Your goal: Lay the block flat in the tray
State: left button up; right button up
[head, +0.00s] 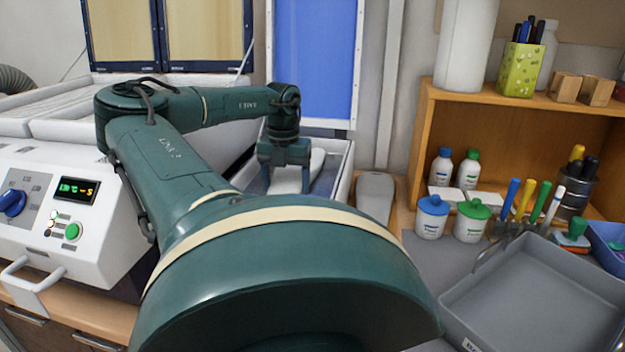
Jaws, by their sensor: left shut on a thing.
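My left gripper (287,167) points down over a white-walled tray (345,170) behind my arm. It is shut on a white block (318,161), which shows between and beside the fingers. The block's lower part and the near part of this tray are hidden by my arm, so I cannot tell whether the block touches the tray floor or lies flat. A wide grey tray (540,300) stands empty at the front right. My right gripper is not in view.
A white machine (40,225) with a lit display stands at left. A grey rounded form (375,196) sits right of the white-walled tray. Two lidded jars (432,217) (471,220), upright coloured-handled tools (525,205) and a wooden shelf (515,108) fill the right.

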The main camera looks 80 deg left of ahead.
pick_arm(q)
jog(key=o, duration=1.3)
notch_tip(320, 180, up, 12)
jog(key=shift+r+b, duration=0.1)
jog(key=shift+b, duration=0.25)
jog(key=shift+d, duration=0.1)
